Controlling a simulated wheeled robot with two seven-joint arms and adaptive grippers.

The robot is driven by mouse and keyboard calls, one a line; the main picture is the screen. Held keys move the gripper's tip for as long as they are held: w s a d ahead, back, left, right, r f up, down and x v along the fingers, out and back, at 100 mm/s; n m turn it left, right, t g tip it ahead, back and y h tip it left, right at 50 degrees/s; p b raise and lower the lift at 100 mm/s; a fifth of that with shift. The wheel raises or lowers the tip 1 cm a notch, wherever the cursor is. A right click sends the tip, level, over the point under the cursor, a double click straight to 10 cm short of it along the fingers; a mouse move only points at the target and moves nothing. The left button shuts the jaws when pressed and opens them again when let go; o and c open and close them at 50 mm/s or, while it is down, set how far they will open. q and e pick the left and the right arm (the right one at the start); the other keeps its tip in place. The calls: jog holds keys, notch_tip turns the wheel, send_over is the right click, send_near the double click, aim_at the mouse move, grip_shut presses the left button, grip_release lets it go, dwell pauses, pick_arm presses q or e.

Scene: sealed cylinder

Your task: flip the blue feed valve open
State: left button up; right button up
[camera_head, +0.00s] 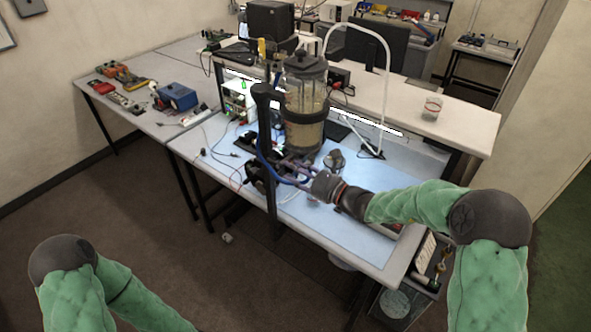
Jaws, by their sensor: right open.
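A clear sealed cylinder (304,104) with dark bands stands upright on the near side of the bench, beside a dark post (267,140). A thin blue line (260,148) curves down the post toward the cylinder's base. I cannot make out the blue feed valve's handle or its position; it is too small or hidden behind my gripper. My right gripper (290,168) reaches in from the right, just below the cylinder, with its fingers open near the dark fittings. I cannot tell whether it touches them. My left arm shows at the lower left, its gripper out of view.
Dark clamps and cables (262,172) crowd the bench left of my right gripper. A small metal container (335,159) stands close behind it. A white hose (388,80) arches behind the cylinder. A glass jar (432,108) stands on the raised shelf.

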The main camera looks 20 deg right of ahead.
grip_shut()
jog(key=shift+w+a+r+g+h+p, duration=0.1)
jog(key=shift+r+g+h+p, duration=0.25)
jog(key=shift+p, duration=0.5)
jog(key=shift+w+a+f+g+h+p, duration=0.15)
jog(key=shift+f+g+h+p, duration=0.1)
jog(key=shift+g+p, duration=0.35)
grip_release()
jog(key=shift+f, duration=0.1)
jog(key=v, duration=1.2)
